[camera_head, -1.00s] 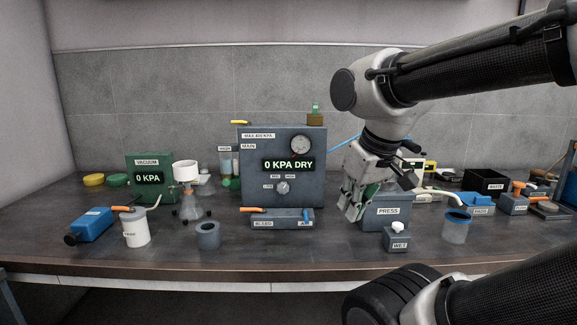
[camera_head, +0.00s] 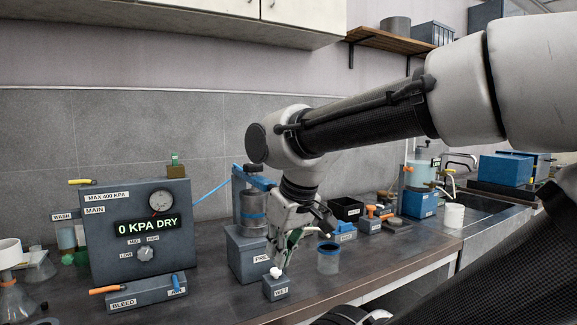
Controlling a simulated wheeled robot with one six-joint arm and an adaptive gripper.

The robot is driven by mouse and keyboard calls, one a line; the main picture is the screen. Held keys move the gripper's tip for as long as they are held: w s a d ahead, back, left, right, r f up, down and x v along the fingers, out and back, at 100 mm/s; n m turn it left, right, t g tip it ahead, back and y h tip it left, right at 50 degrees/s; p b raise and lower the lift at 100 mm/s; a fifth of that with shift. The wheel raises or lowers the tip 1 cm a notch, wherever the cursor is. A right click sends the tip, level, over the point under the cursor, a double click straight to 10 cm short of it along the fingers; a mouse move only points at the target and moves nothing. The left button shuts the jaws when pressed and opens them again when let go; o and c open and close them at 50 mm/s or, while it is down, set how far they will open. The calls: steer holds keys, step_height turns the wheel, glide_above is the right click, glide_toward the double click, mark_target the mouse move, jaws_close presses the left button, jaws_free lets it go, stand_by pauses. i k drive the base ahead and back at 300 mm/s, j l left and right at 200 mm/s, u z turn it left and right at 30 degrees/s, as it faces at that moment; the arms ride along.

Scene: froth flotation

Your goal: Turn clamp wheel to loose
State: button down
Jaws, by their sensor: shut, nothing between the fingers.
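The press is a grey block (camera_head: 244,258) with a label partly hidden. A clear vessel with a blue band (camera_head: 252,212) stands on it, inside a blue frame (camera_head: 237,182). A small blue part (camera_head: 253,168) sits at the frame's top, partly behind my arm. I cannot make out a clamp wheel for certain, nor its setting. My gripper (camera_head: 281,254) is shut and empty. It points down in front of the press's right side, just above and behind the small grey WET block (camera_head: 277,289) with a white knob. Contact cannot be told.
The grey main panel (camera_head: 105,251) reads 0 KPA DRY, left of the press. The BLEED and AIR block (camera_head: 146,292) lies before it. A blue-rimmed cup (camera_head: 328,258) stands right of my gripper. Black (camera_head: 347,209) and blue containers and a sink (camera_head: 493,218) lie further right.

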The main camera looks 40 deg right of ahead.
mark_target(251, 168)
steer(key=z, duration=0.7)
